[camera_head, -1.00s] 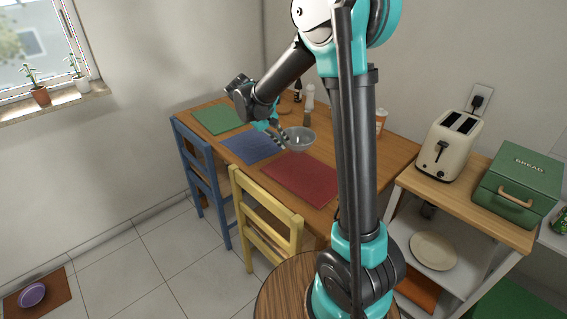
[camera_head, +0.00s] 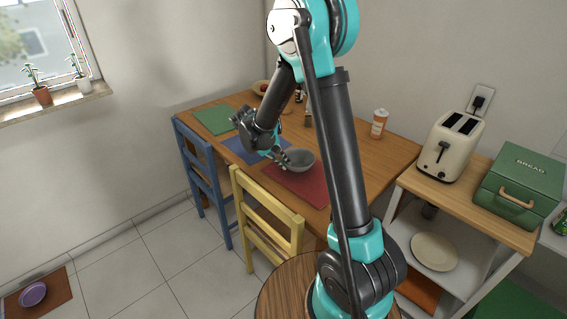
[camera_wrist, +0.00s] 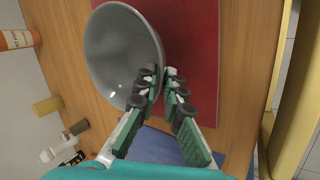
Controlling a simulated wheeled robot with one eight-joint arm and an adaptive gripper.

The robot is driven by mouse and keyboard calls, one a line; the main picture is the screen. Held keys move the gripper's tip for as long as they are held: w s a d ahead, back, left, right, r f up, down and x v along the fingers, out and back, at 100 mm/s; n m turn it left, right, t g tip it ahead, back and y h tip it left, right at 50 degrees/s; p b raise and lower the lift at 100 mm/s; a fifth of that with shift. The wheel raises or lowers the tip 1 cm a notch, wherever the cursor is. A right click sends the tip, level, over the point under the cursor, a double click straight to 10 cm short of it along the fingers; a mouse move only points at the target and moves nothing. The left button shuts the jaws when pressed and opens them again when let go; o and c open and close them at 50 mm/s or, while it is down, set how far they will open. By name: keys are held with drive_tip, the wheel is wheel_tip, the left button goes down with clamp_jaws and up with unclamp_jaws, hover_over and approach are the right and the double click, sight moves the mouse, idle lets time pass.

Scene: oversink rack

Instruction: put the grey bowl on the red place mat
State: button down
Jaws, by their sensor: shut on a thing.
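The grey bowl (camera_head: 300,160) shows in the head view over the far part of the red place mat (camera_head: 305,186). My gripper (camera_head: 280,156) is shut on the bowl's rim at its left side. In the wrist view the bowl (camera_wrist: 118,55) is upright, and my gripper (camera_wrist: 168,85) has one finger inside the rim and one outside. In that view the red mat (camera_wrist: 195,45) lies below and right of the bowl, and the bowl overlaps the mat's edge and bare wood. I cannot tell whether the bowl touches the surface.
A blue mat (camera_head: 240,149) and a green mat (camera_head: 213,120) lie farther left on the table. An orange-and-white bottle (camera_head: 379,124) stands at the right. A yellow chair (camera_head: 265,220) and a blue chair (camera_head: 203,180) stand at the front edge. Several small containers stand behind.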

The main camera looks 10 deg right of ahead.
drive_tip(key=shift+f, duration=0.1)
drive_tip(key=c, duration=1.6)
unclamp_jaws()
drive_tip(key=shift+c, duration=0.2)
drive_tip(key=v, duration=1.2)
drive_tip(key=s+d+f+m+y, duration=0.1)
drive_tip(key=s+d+f+y, duration=0.1)
drive_tip(key=s+d, duration=0.3)
drive_tip(key=s+d+f+m+t+y, duration=0.1)
drive_tip(key=s+d+f+y, duration=0.1)
drive_tip(key=s+d, duration=0.3)
drive_tip(key=s+d+f+m+t+y, duration=0.1)
drive_tip(key=s+d, duration=0.4)
drive_tip(key=s, duration=0.7)
wheel_tip(320, 180, down, 2)
drive_tip(key=shift+f+y, duration=0.25)
drive_tip(key=shift+y, duration=0.25)
drive_tip(key=shift+s+f+t, duration=0.25)
drive_tip(key=shift+s+t, duration=0.05)
drive_tip(key=shift+s, duration=0.05)
